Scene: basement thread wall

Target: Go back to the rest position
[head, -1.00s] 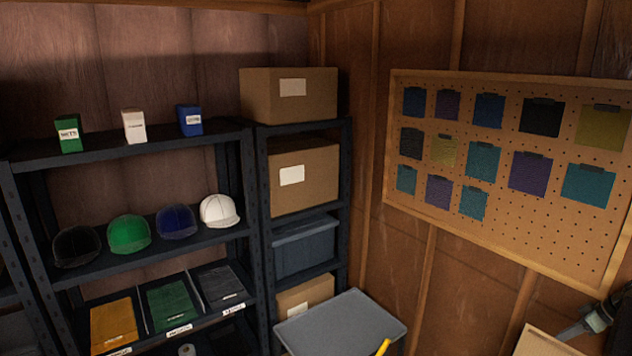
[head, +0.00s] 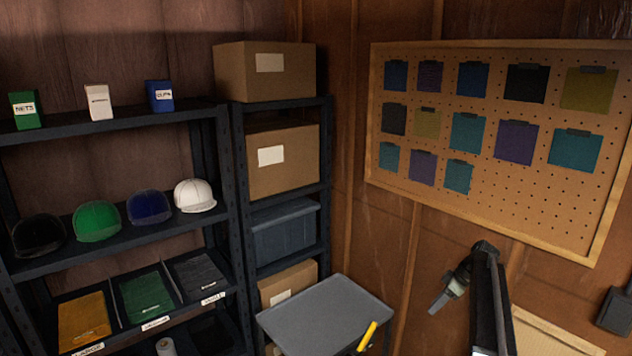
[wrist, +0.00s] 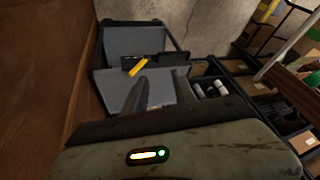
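My gripper (head: 438,303) shows in the head view at the lower right, in front of the wooden wall below the pegboard and to the right of the grey cart. In the wrist view the two fingers (wrist: 161,82) are apart with nothing between them. The gripper is open and empty. My arm link hides part of the wall and of a light panel behind it.
A grey cart (head: 325,315) with a yellow object (head: 368,336) on its top stands low in the middle. A dark shelf (head: 105,252) with helmets and trays is at left. A pegboard (head: 540,205) hangs at right.

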